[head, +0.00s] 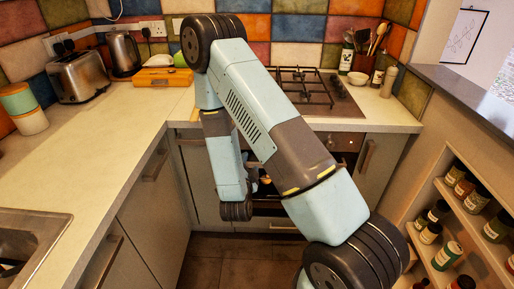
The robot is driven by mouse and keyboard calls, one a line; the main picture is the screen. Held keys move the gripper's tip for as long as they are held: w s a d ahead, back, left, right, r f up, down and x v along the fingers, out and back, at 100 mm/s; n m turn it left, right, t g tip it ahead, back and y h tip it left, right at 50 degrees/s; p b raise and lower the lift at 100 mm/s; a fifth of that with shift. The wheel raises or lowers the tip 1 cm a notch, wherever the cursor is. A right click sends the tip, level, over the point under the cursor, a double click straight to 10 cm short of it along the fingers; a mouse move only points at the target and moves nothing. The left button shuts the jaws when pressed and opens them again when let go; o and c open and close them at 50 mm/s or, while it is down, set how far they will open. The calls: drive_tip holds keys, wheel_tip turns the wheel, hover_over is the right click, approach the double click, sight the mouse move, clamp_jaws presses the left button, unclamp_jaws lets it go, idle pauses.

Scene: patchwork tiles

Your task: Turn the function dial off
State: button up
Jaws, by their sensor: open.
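The oven front is under the hob, and much of it is hidden behind my arm. A small round dial (329,143) shows on the oven's control panel (345,142), just right of my arm. I cannot tell whether this is the function dial or how it is turned. Any dials further left are hidden by my arm. My gripper is not visible; my arm bends down in front of the oven, and its lower end hides what lies beyond.
A gas hob (308,88) is set in the worktop (110,127). A kettle (124,54) and toaster (79,76) stand at the back left. A spice shelf (458,215) with several jars is at the right. The floor (225,255) is narrow between cupboards.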

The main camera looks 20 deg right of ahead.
drive_tip(key=shift+t, duration=0.3)
drive_tip(key=x, duration=1.2)
drive_tip(key=shift+d+f, duration=0.4)
drive_tip(key=shift+c, duration=0.4)
